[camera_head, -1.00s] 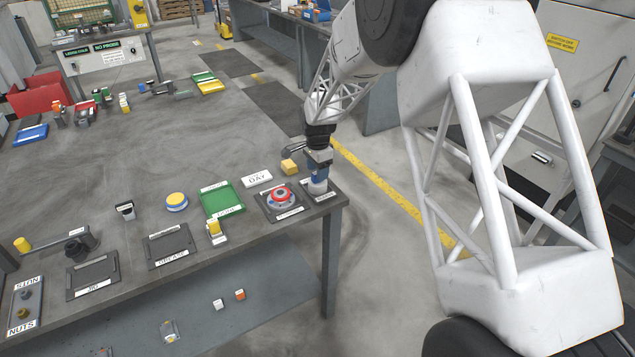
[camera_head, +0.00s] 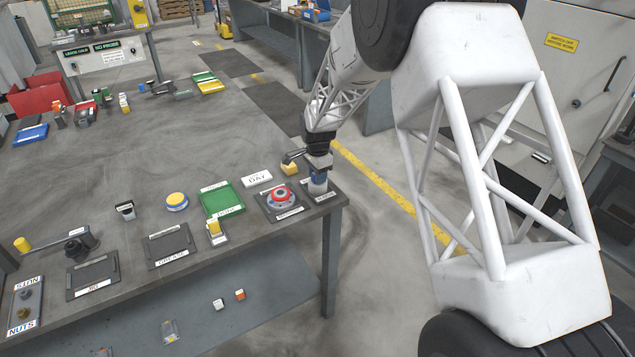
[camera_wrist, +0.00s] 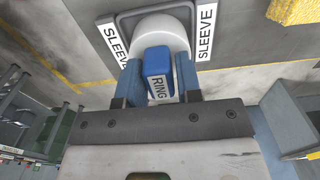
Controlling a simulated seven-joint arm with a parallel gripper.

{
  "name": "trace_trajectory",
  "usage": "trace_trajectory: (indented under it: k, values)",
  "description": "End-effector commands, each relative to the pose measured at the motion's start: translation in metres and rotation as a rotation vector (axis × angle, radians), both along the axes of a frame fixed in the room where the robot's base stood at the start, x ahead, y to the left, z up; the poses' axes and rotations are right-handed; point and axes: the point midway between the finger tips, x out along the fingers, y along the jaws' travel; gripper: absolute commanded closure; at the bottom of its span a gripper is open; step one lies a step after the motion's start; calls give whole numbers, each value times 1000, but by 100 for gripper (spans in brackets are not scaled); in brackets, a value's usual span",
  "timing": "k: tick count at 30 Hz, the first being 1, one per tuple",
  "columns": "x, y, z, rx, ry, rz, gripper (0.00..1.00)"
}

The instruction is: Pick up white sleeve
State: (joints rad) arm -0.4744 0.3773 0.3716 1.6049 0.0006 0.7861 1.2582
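The white sleeve (camera_wrist: 160,24) is a rounded white piece in its tray, which has SLEEVE labels, at the table's near right corner. In the head view the sleeve (camera_head: 318,187) shows only in part below my gripper (camera_head: 318,178). A blue block labelled RING (camera_wrist: 158,62) shows between the fingers, over the sleeve.
Left of the sleeve is a tray with a red-topped round part (camera_head: 281,197). A yellow block (camera_head: 289,168), a white sign (camera_head: 257,178) and a green tray (camera_head: 222,199) lie nearby. The table's front edge is close. The table's middle is largely clear.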

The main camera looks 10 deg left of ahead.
Motion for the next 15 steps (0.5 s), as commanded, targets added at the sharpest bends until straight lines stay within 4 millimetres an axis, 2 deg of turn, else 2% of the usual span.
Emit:
trace_trajectory:
  k: [1, 6, 15]
  values:
    - [0, 0, 0, 0, 0, 0, 75]
    - [0, 0, 0, 0, 0, 0, 100]
    - [0, 0, 1, 0, 0, 0, 100]
